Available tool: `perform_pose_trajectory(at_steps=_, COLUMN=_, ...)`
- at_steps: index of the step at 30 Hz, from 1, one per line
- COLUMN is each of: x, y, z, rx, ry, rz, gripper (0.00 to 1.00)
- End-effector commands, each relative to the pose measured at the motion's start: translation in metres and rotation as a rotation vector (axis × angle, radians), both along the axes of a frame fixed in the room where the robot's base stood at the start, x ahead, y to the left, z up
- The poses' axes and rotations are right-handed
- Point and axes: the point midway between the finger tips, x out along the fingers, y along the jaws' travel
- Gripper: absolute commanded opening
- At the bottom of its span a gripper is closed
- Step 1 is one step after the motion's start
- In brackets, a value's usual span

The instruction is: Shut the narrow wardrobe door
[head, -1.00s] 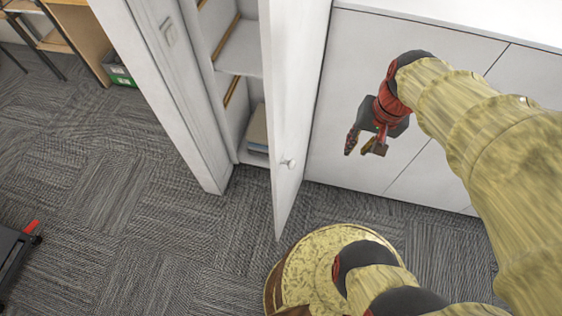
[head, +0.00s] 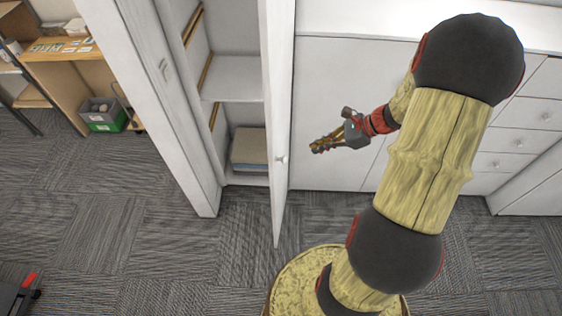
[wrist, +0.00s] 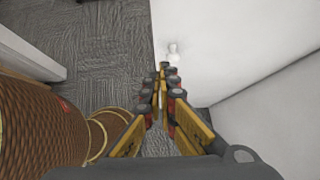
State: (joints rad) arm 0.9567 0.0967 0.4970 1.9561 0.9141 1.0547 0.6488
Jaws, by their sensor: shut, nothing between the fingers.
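The narrow wardrobe door (head: 279,120) is white and stands open, seen nearly edge-on in the head view. A small pale knob (head: 281,159) sits low on its face. The open wardrobe (head: 233,75) shows shelves to the left of the door. My gripper (head: 316,147) is to the right of the door, pointing left toward it, apart from it and empty. In the wrist view my gripper (wrist: 162,72) has its fingertips together, just below the knob (wrist: 173,50) in the picture. The white door face (wrist: 215,45) fills the upper right there. I cannot tell the exact gap.
A stack of books or boxes (head: 249,149) lies on a low wardrobe shelf. White cabinets (head: 335,90) stand behind my arm. A wooden shelf (head: 65,48) and a grey-green bin (head: 103,115) are at the far left. Carpet (head: 110,220) left of the door is clear.

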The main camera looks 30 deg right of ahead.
Motion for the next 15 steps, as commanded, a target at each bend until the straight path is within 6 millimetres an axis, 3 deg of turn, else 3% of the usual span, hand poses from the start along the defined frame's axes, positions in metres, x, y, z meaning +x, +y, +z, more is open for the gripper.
perform_pose_trajectory(at_steps=7, x=0.007, y=0.01, z=-0.011, rx=0.014, ry=0.016, rz=-0.014, gripper=0.0)
perform_pose_trajectory(at_steps=15, x=0.03, y=0.038, z=-0.047, rx=0.014, ry=0.017, rz=-0.011, gripper=0.0)
